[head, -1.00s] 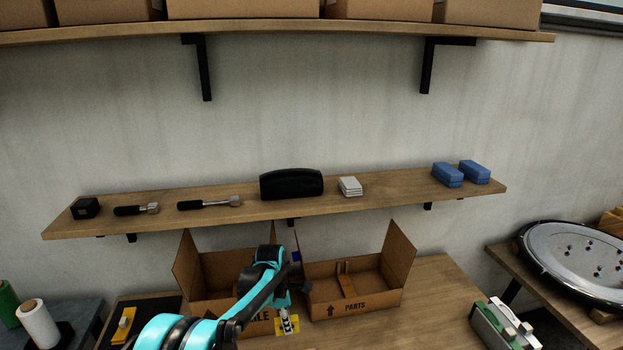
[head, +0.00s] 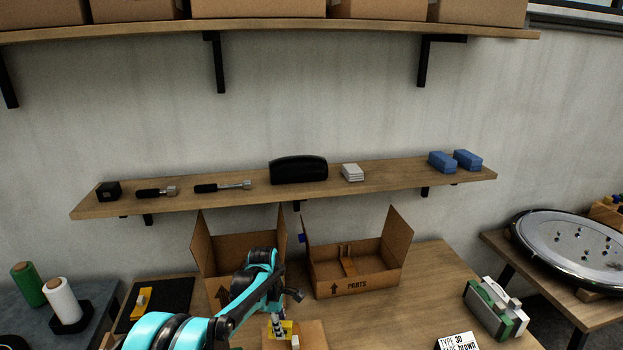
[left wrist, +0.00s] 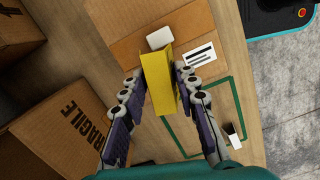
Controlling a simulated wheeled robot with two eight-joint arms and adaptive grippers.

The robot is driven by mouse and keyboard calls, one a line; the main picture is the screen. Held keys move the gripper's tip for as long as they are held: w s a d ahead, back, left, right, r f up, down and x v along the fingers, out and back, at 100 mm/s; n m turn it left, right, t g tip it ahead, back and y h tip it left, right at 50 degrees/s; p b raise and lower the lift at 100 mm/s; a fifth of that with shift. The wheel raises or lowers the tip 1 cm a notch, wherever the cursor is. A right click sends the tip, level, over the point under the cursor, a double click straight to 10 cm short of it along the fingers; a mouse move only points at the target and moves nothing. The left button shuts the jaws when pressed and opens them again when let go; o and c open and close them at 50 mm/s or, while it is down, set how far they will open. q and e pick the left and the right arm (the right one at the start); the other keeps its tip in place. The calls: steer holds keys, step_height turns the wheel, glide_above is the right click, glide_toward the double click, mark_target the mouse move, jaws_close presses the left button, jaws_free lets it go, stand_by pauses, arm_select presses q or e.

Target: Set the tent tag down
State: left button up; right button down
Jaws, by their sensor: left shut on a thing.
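The tent tag is a yellow folded piece (left wrist: 157,80) in the middle of the left wrist view. My left gripper (left wrist: 160,88) is shut on it, with one finger on each side. In the head view the tag (head: 287,326) shows small below my left gripper (head: 276,324), over a flat cardboard piece (head: 310,338) on the table. Whether the tag touches the surface below cannot be told. My right gripper is not in view.
A white block (left wrist: 159,38) and a white label (left wrist: 200,57) are just beyond the tag. Open cardboard boxes (head: 352,287) stand behind. A green outline (left wrist: 240,85) marks the table at right. A green and grey device (head: 497,308) stands farther right.

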arm_select(q)
steer(key=s+a+f+m+b, duration=0.1)
steer(key=s+a+m, duration=0.3)
steer(key=s+m, duration=0.4)
steer(key=s+a+f+m+g+y+b, duration=0.1)
steer(key=s+a+f+m, duration=0.3)
steer(key=s+m, duration=0.4)
steer(key=shift+s+a+f+m+b, duration=0.25)
steer(key=shift+a+f+m+b, duration=0.15)
steer(key=shift+m+b, duration=0.4)
steer(key=shift+r, duration=0.1)
